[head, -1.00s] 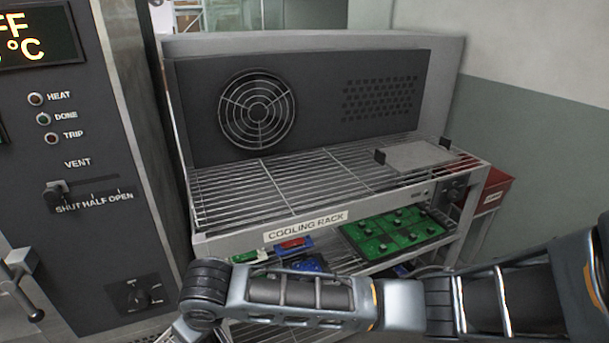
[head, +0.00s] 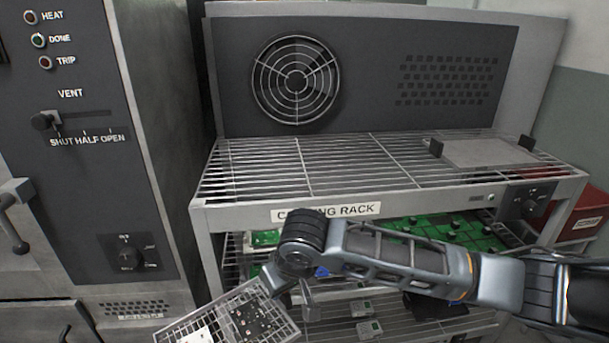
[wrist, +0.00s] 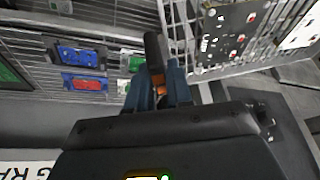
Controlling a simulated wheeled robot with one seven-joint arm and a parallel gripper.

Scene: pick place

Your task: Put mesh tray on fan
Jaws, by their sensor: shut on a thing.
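The mesh tray (head: 188,323) is a wire basket at the bottom of the head view, partly cut off by the frame edge. It carries a dark circuit board (head: 252,318) and a pale piece; it also shows at the upper right of the wrist view (wrist: 193,38). My gripper (wrist: 160,85) is shut on the tray's dark handle (wrist: 153,48), and the tray hangs out beyond the fingers. The round fan (head: 296,82) is in the dark back panel above the cooling rack's wire top (head: 330,165). The tray is lower than that top and in front of it, to the left.
The left part of the wire top is bare. A flat grey plate (head: 488,153) with dark upright tabs lies at its right. Green boards (head: 440,232) and small parts fill the shelf below. A grey oven cabinet (head: 85,150) stands left; a red bin (head: 585,215) is at right.

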